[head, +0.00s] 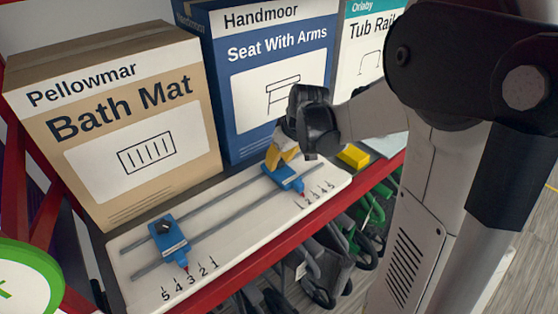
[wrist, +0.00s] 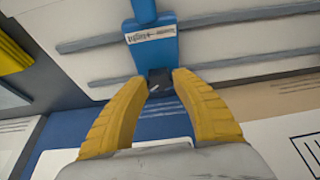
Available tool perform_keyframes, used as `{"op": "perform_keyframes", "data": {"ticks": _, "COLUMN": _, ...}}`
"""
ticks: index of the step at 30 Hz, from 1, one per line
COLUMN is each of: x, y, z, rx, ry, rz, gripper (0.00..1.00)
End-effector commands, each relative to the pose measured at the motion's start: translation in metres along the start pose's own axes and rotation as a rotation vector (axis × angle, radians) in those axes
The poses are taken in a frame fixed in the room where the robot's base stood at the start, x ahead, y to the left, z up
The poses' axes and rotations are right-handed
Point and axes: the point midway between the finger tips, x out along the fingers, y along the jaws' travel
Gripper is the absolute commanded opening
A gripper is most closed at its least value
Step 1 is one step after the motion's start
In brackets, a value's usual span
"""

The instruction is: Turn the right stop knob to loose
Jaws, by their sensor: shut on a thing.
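The right stop (head: 288,180) is a blue block on two grey rails of a white board (head: 235,235), near the scale marked 1 to 5. In the wrist view the right stop (wrist: 152,48) has a small white label, too blurred to read. Its dark right stop knob (wrist: 160,80) sits between my two yellow fingertips. My gripper (head: 279,156) comes down on the stop from behind and is shut on the knob; it also shows in the wrist view (wrist: 160,88). In the head view my fingers hide the knob. The left stop (head: 168,242) is blue with a dark knob on top.
A Bath Mat carton (head: 125,150), a blue Seat With Arms carton (head: 270,100) and a Tub Rail carton (head: 364,60) stand behind the board. A yellow block (head: 354,156) lies to its right.

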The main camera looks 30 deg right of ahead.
Motion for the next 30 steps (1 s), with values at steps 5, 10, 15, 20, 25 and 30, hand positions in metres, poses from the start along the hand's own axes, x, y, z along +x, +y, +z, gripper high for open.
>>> {"op": "perform_keyframes", "data": {"ticks": 5, "x": 0.000, "y": 0.000, "z": 0.000, "rx": -0.001, "ry": 0.000, "rz": -0.001, "gripper": 0.02}}
{"op": "perform_keyframes", "data": {"ticks": 10, "x": 0.000, "y": 0.000, "z": 0.000, "rx": -0.001, "ry": 0.000, "rz": 0.000, "gripper": 0.39}}
{"op": "perform_keyframes", "data": {"ticks": 15, "x": 0.000, "y": 0.000, "z": 0.000, "rx": 0.000, "ry": 0.000, "rz": 0.000, "gripper": 0.57}}
{"op": "perform_keyframes", "data": {"ticks": 20, "x": 0.000, "y": 0.000, "z": 0.000, "rx": 0.000, "ry": 0.000, "rz": 0.000, "gripper": 0.57}}
{"op": "perform_keyframes", "data": {"ticks": 25, "x": -0.012, "y": 0.000, "z": 0.000, "rx": 0.001, "ry": 0.000, "rz": 0.000, "gripper": 0.57}}
{"op": "perform_keyframes", "data": {"ticks": 30, "x": -0.047, "y": 0.000, "z": 0.001, "rx": 0.002, "ry": 0.000, "rz": 0.001, "gripper": 0.57}}
